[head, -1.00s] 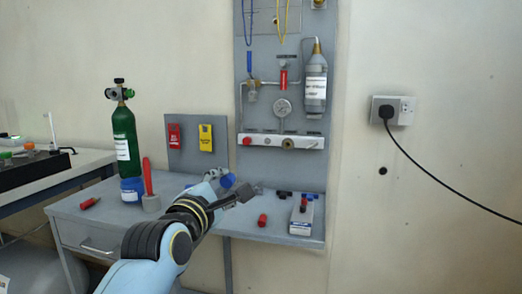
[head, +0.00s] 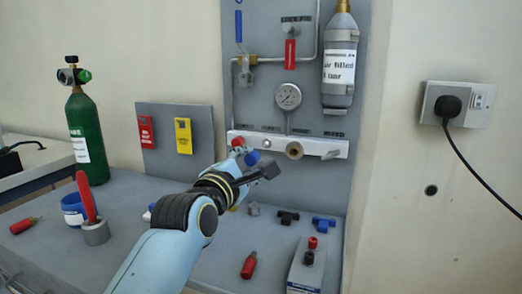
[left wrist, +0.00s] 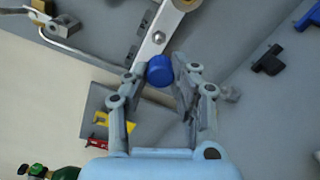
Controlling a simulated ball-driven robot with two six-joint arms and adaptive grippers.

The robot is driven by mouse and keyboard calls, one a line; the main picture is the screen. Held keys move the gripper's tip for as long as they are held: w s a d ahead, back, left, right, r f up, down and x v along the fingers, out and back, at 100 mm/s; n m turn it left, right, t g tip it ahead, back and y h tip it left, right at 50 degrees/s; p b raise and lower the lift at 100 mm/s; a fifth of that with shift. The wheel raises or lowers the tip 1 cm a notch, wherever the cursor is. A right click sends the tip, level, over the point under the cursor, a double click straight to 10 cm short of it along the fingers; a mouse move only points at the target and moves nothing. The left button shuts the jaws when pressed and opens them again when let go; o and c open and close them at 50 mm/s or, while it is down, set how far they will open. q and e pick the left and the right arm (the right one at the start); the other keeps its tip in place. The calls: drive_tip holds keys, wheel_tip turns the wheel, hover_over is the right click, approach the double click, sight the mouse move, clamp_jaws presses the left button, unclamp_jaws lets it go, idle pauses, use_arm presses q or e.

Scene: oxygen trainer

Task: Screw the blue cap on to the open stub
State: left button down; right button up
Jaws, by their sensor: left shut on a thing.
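The blue cap (head: 252,158) is held by my left gripper (head: 257,165), just below the white manifold bar (head: 325,147). The left wrist view shows the blue cap (left wrist: 160,71) between the two fingertips of the left gripper (left wrist: 158,75), close to the bar (left wrist: 157,38). The open stub (head: 294,150) is a brass fitting on the bar, to the right of the cap and apart from it. A red cap (head: 238,142) sits on the bar's left end, partly above the gripper. My right gripper is in neither view.
A pressure gauge (head: 288,96) and grey cylinder (head: 339,70) are above the bar. Black (head: 287,217) and blue (head: 324,223) fittings, a red-handled tool (head: 249,265) and a small box (head: 305,268) lie on the bench. A green cylinder (head: 86,135) stands at left.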

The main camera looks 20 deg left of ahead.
sight(251, 158)
use_arm(q)
drive_tip(key=shift+w, duration=0.25)
drive_tip(key=shift+r, duration=0.15)
drive_tip(key=shift+r+p, duration=0.2)
drive_tip(key=shift+p, duration=0.75)
drive_tip(key=shift+w+f, duration=0.15)
drive_tip(key=shift+w, duration=0.1)
drive_tip(key=w, duration=0.3)
drive_tip(key=shift+f, duration=0.15)
drive_tip(key=shift+w+b, duration=0.35)
drive_tip(key=shift+w, duration=0.8)
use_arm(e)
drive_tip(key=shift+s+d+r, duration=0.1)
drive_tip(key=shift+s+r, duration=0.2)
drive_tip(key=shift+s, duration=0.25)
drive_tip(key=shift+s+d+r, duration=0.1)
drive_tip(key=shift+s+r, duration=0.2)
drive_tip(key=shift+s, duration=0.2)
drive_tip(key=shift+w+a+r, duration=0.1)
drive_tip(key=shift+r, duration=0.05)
use_arm(q)
drive_tip(key=shift+p, duration=0.4)
drive_tip(key=shift+n, duration=0.3)
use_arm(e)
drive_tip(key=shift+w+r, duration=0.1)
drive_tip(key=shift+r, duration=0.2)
